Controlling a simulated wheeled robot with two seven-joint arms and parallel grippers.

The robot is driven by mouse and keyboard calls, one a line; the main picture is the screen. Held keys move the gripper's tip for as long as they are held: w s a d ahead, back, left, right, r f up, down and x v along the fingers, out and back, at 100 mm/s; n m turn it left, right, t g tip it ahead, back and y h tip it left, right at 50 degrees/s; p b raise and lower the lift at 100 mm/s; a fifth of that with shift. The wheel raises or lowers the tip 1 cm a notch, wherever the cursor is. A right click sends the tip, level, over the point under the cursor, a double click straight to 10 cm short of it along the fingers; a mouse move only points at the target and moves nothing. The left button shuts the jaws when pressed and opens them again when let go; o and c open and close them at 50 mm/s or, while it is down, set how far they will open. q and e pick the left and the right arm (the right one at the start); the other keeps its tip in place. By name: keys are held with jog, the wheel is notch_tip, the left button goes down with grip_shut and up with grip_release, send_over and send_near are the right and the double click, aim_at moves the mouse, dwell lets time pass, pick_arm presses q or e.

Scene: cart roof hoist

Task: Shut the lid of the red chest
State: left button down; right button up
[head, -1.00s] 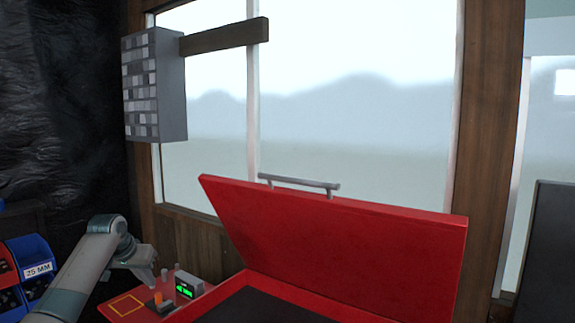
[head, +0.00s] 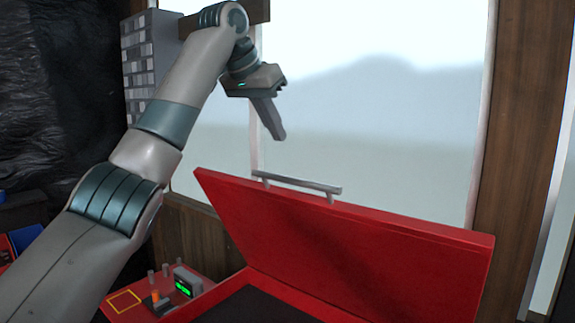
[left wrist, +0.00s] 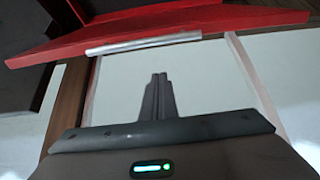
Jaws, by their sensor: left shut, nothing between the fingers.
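The red chest's lid (head: 350,245) stands open, tilted up at the back of the chest. A grey bar handle (head: 297,182) runs along its top edge. The chest's dark interior (head: 265,306) shows below the lid. My left gripper (head: 279,137) is shut and empty, pointing down above the handle and apart from it. In the left wrist view, my shut fingers (left wrist: 158,78) point toward the handle (left wrist: 144,43) and the lid's red edge (left wrist: 230,22), with a gap between. My right gripper is not in view.
Blue bins (head: 25,240) are at far left.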

pick_arm(q)
jog(key=shift+a, duration=0.15)
jog(key=shift+f, duration=0.1)
jog(key=p, duration=0.5)
send_over(291, 190)
jog(key=f, duration=0.5)
jog(key=w+f, duration=0.1)
jog(key=f, duration=0.2)
jog(key=shift+s+a+f+p, duration=0.2)
jog(key=shift+s+a+p, duration=0.3)
jog(key=shift+s, duration=0.2)
jog(key=shift+s+a+f+p, duration=0.2)
jog(key=shift+s+a+p, duration=0.15)
jog(key=shift+s+a, duration=0.3)
jog(key=shift+s+f, duration=0.15)
jog(key=shift+f, duration=0.1)
